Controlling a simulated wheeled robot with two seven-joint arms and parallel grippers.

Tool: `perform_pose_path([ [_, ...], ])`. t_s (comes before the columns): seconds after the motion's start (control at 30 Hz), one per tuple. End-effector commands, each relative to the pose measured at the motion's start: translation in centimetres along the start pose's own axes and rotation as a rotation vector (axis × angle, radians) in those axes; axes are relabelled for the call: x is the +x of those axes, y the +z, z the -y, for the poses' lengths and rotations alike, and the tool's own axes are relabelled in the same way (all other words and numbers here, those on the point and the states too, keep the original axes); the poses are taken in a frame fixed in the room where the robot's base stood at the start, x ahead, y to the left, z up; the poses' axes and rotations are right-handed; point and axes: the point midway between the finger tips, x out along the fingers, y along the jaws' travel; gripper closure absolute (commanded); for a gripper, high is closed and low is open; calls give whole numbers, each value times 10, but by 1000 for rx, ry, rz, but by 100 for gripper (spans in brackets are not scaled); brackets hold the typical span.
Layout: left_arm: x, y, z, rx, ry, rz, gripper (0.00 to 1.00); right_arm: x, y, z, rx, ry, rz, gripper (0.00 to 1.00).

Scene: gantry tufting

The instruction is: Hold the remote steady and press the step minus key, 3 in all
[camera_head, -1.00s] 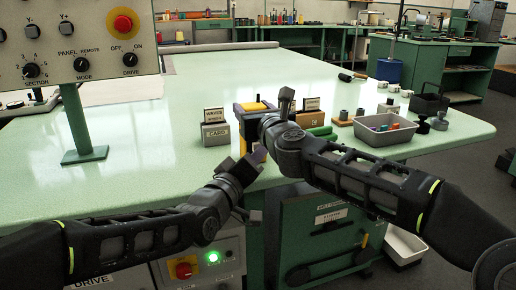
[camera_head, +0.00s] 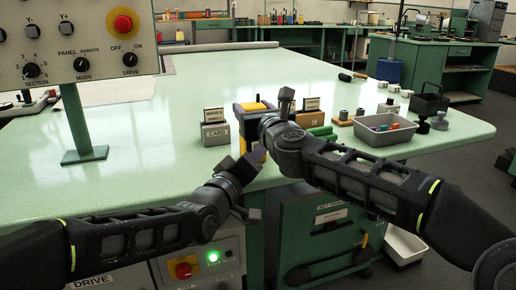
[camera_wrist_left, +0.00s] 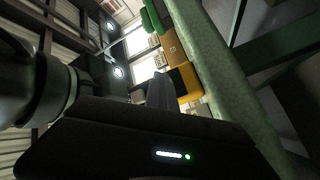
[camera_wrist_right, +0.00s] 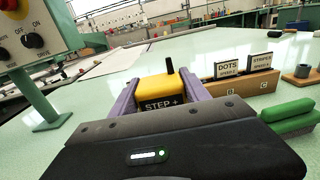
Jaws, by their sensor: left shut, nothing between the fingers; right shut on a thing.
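The remote (camera_head: 255,106) has a yellow top and stands near the table's front edge. In the right wrist view the remote (camera_wrist_right: 160,90) sits between the purple fingers of my right gripper (camera_wrist_right: 165,95), which is shut on it. A black plate on it reads "STEP +". The step minus key cannot be made out. In the head view my right gripper (camera_head: 264,112) partly covers the remote. My left gripper (camera_head: 258,155) is shut and empty, just in front of and below the remote. The left wrist view shows the remote's yellow and black side (camera_wrist_left: 186,82) close beyond the left finger (camera_wrist_left: 160,92).
A "WAVES" card in a holder (camera_head: 215,131) stands left of the remote. A card block (camera_head: 311,118), a green-handled brush (camera_wrist_right: 288,112) and a grey tray (camera_head: 384,138) stand to the right. A control panel (camera_head: 80,40) rises at left. The table's middle is clear.

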Motion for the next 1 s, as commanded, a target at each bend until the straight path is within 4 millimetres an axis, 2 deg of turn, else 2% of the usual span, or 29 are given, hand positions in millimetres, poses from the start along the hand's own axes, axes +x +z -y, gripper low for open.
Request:
perform_pose_path([
  [0.3,-11,7,-8,0,1,-1,100,0,0,0,0,0,0,100],
  [0.77,-13,10,-10,0,1,1,100,0,0,0,0,-1,0,100],
  [1.0,-27,20,-21,0,3,2,100,0,0,1,0,-1,0,100],
])
